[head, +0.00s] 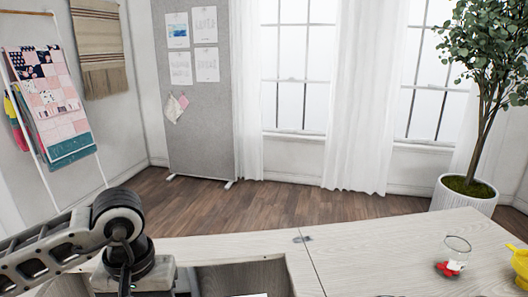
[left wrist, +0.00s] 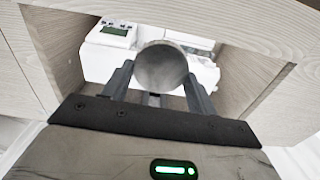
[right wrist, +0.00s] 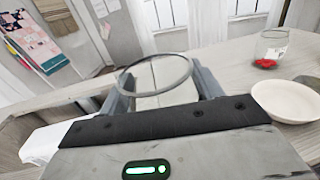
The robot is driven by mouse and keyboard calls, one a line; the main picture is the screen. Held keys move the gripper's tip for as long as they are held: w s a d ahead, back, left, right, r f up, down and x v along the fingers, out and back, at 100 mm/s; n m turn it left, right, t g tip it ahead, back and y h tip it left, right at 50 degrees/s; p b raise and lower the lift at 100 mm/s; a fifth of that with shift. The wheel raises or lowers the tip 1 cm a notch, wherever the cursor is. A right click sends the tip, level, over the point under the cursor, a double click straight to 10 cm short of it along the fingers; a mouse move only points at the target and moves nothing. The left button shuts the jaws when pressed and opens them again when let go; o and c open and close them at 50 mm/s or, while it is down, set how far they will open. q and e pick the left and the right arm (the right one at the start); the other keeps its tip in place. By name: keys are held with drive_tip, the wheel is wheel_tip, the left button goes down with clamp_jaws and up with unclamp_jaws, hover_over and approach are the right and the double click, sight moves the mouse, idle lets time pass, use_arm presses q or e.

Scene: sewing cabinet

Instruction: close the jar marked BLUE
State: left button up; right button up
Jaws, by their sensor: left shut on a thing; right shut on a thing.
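My left gripper (left wrist: 158,82) is shut on a round grey lid (left wrist: 161,66), held above the cabinet's opening in the left wrist view. My right gripper (right wrist: 156,88) is shut on a clear glass jar (right wrist: 158,75). The jar's round rim is uncovered in the right wrist view. No BLUE marking is readable on it. A second glass jar (head: 453,257) with red and white contents stands on the table at right; it also shows in the right wrist view (right wrist: 271,48). The head view shows part of my left arm but neither set of fingertips.
A white sewing machine (left wrist: 120,45) sits in the cabinet's recess below the lid. A white bowl (right wrist: 287,101) is on the tabletop right of my right gripper. A yellow object (head: 520,262) stands at the table's right. The tabletop (head: 370,250) left of the second jar is clear.

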use_arm(q)
drive_tip(key=shift+s+m, duration=0.45)
drive_tip(key=shift+m, duration=0.15)
use_arm(e)
drive_tip(key=shift+s+a, duration=0.15)
drive_tip(key=w+a+n+g+y, duration=0.1)
drive_tip(key=a+n+g+y, duration=0.3)
drive_tip(key=a+n+y, duration=0.4)
drive_tip(key=shift+a+r+y, duration=0.45)
drive_tip(key=shift+a+y, duration=1.35)
drive_tip(key=shift+a, duration=1.2)
use_arm(q)
drive_tip(key=d+r+m, duration=0.2)
drive_tip(key=d+r, duration=0.5)
drive_tip(key=d, duration=0.5)
drive_tip(key=d+r+m, duration=0.2)
drive_tip(key=d+r, duration=0.5)
drive_tip(key=d, duration=0.6)
drive_tip(key=shift+w+r, duration=0.15)
drive_tip(key=shift+r, duration=0.05)
